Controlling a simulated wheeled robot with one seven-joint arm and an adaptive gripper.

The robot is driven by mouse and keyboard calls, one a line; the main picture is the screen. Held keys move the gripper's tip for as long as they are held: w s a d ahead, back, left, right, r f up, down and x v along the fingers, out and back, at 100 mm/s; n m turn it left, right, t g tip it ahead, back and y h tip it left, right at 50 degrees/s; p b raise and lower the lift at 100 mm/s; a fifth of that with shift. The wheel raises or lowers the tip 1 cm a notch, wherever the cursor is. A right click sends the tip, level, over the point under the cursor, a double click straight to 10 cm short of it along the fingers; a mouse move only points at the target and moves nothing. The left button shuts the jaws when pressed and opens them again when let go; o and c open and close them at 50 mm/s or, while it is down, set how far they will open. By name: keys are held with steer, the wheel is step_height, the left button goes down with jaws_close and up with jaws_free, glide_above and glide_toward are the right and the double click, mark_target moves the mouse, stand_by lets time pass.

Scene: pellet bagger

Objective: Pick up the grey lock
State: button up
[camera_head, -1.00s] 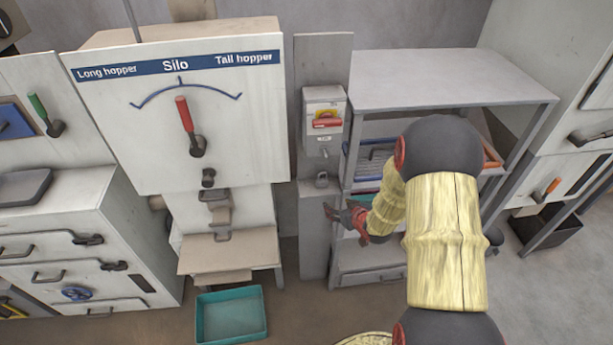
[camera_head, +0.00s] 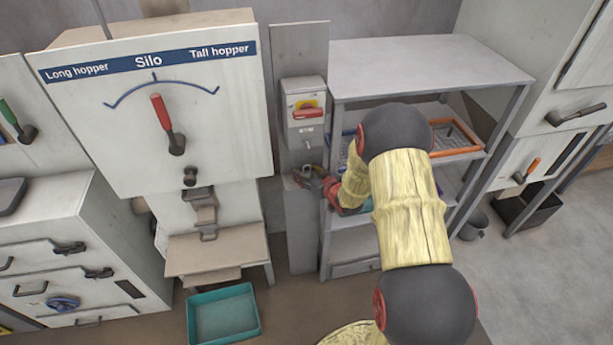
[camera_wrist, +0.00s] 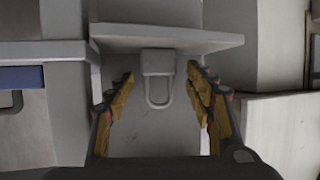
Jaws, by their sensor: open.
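The grey lock (camera_wrist: 158,63) shows in the wrist view with its body against a grey ledge and its U-shaped shackle pointing down in the picture. My gripper (camera_wrist: 161,80) is open, with one finger on each side of the lock. Gaps show between both fingers and the lock. In the head view my gripper (camera_head: 312,180) is at the grey post below the switch box, and the lock (camera_head: 308,169) is small and partly hidden by it.
The switch box (camera_head: 305,112) with a red handle is just above the lock. A metal shelf rack (camera_head: 430,68) with trays stands close on the right. The silo panel (camera_head: 215,125) is on the left. A teal bin (camera_head: 223,313) sits on the floor.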

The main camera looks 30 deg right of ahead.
steer(key=shift+w, duration=0.15)
steer(key=shift+c, duration=1)
steer(key=c, duration=1)
